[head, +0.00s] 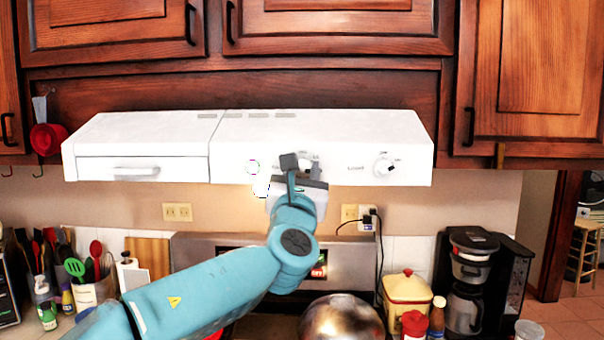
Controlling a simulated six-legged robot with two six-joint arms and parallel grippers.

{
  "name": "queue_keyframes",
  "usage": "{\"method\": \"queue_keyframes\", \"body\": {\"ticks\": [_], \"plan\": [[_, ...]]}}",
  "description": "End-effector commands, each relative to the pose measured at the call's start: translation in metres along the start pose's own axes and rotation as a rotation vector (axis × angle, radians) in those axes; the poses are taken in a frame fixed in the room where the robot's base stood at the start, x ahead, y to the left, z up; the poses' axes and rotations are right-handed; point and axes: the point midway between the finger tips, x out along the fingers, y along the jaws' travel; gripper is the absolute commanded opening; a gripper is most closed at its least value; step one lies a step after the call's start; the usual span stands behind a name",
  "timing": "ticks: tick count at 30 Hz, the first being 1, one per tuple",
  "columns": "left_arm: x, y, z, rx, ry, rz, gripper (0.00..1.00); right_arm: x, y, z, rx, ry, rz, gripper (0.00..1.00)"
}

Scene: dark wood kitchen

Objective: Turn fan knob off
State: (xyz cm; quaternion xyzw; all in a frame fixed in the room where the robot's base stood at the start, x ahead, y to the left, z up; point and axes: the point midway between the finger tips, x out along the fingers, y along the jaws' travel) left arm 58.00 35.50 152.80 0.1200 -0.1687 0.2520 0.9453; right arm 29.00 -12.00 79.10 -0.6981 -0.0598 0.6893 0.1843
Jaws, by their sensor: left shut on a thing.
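The white range hood (240,140) hangs under the wooden cabinets. The fan knob (303,159) is on its front face, mostly hidden by my left gripper (302,165). The gripper reaches up from below, its dark fingers on either side of the knob and shut on it. The knob's exact angle cannot be made out. A second white knob (384,166), with a label on its left, is uncovered on the right of the hood front. My right gripper is not in view.
Upper cabinets (340,25) sit right above the hood. Below are a metal bowl (341,318), a yellow canister (407,298) and a coffee maker (470,275). A utensil holder (92,292) stands at left.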

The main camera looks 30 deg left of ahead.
Motion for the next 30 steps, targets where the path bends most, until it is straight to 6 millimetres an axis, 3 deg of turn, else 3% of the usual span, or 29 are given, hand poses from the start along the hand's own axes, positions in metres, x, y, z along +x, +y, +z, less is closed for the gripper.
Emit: {"method": "queue_keyframes", "body": {"ticks": [15, 30], "plan": [[-0.001, -0.001, -0.002, -0.358, -0.002, 0.149, 0.06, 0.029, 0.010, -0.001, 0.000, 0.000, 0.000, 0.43], [0.001, -0.002, 0.002, -0.797, -0.001, 0.329, 0.06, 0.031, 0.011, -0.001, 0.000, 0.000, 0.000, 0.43]]}}
